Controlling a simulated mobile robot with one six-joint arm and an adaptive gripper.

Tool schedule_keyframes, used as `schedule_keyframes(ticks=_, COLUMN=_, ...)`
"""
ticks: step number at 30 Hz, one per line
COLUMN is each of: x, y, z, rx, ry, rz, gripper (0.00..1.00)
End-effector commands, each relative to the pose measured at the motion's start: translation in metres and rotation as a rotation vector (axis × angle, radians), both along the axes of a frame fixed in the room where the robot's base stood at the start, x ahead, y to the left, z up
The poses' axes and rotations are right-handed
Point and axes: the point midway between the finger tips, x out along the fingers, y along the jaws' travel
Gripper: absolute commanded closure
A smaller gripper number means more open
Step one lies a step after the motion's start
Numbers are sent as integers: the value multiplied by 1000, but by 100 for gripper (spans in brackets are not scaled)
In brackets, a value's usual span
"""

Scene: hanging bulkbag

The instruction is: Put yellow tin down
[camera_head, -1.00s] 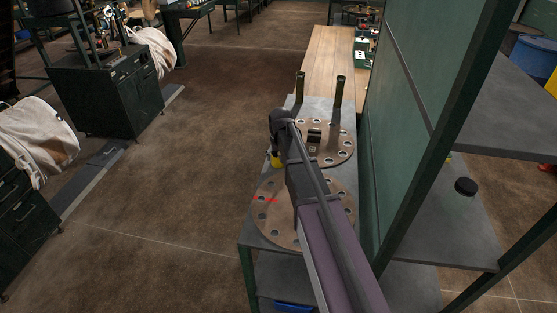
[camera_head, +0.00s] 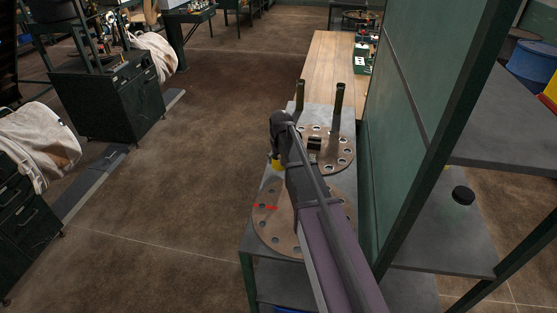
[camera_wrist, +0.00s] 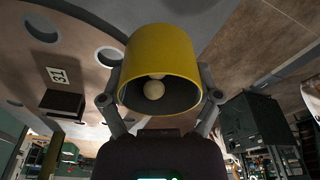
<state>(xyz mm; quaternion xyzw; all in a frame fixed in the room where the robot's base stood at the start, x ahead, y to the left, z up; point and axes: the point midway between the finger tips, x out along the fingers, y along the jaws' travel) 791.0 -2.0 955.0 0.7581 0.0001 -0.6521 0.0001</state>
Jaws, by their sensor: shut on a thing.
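The yellow tin (camera_wrist: 162,52) is held between the two fingers of my gripper (camera_wrist: 160,82) in the wrist view. Its open, dark end faces the camera, with pale round shapes inside. In the head view only a small yellow part of the tin (camera_head: 275,164) shows under my gripper (camera_head: 278,156); my arm hides the rest. It is over the left edge of the grey bench (camera_head: 262,180), between two round flanges. Whether the tin touches the bench cannot be told.
A large drilled flange (camera_head: 272,225) with red marks lies nearer, a smaller drilled flange (camera_head: 340,150) farther. Two upright rods (camera_head: 338,105) stand behind. A green panel (camera_head: 405,130) rises close on the right. Open floor (camera_head: 180,190) lies to the left.

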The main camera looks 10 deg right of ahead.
Motion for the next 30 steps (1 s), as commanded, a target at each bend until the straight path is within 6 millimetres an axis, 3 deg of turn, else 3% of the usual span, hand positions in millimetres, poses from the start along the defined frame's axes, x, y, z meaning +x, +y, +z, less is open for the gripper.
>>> schedule_keyframes(ticks=1, x=0, y=0, z=10, rx=0, ry=0, rz=0, gripper=80)
schedule_keyframes(ticks=15, x=0, y=-1, z=59, rx=0, ry=0, rz=0, gripper=80)
schedule_keyframes(ticks=30, x=0, y=-1, z=77, rx=0, ry=0, rz=-1, gripper=80)
